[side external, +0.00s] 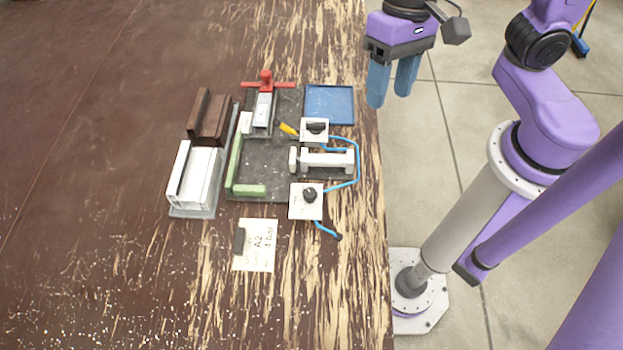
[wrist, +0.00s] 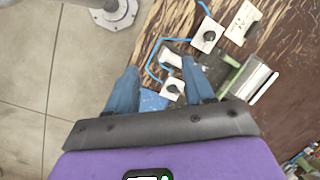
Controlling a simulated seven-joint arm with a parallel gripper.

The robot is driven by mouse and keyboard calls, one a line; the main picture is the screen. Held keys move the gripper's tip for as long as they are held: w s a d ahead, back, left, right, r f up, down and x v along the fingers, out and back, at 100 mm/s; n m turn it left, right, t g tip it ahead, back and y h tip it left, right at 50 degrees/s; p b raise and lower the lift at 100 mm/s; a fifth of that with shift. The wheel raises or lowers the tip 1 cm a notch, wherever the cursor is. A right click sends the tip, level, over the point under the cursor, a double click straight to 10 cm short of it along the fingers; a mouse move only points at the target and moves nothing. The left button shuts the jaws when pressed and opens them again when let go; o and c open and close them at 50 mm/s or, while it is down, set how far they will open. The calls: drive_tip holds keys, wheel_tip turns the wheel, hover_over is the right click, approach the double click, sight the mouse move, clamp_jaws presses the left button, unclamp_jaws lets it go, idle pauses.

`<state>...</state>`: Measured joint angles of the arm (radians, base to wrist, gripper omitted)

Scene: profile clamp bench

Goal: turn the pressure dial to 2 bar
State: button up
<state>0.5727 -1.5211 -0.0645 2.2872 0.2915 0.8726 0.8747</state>
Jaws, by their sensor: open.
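The likely pressure dial (side external: 309,195) is a round black knob on a white square plate near the bench's right edge. It also shows in the wrist view (wrist: 209,36); its scale and setting are too small to read. A second white plate carries a dark lever-like knob (side external: 317,127) farther back, also visible in the wrist view (wrist: 172,88). My gripper (side external: 391,92) has two blue fingers, open and empty, raised beyond the bench's right edge and apart from both knobs. In the wrist view its fingers (wrist: 160,68) stand spread.
A card (side external: 258,246) reading A2 and a bar value lies in front. A grey clamp cylinder (side external: 328,159), blue hoses (side external: 357,165), a red-handled clamp (side external: 266,84), a blue tray (side external: 329,104) and profile blocks (side external: 196,175) crowd the fixture. The bench's left side is clear.

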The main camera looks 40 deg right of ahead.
sight(310, 192)
drive_tip(key=w+a+m+y, duration=0.2)
drive_tip(key=w+a+m, duration=0.5)
drive_tip(key=m, duration=0.4)
drive_tip(key=shift+g, duration=0.3)
drive_tip(key=x, duration=1.2)
drive_tip(key=s+x, duration=0.1)
drive_tip(key=x, duration=0.5)
drive_tip(key=shift+a+r, duration=0.2)
drive_tip(key=shift+a, duration=0.1)
clamp_jaws()
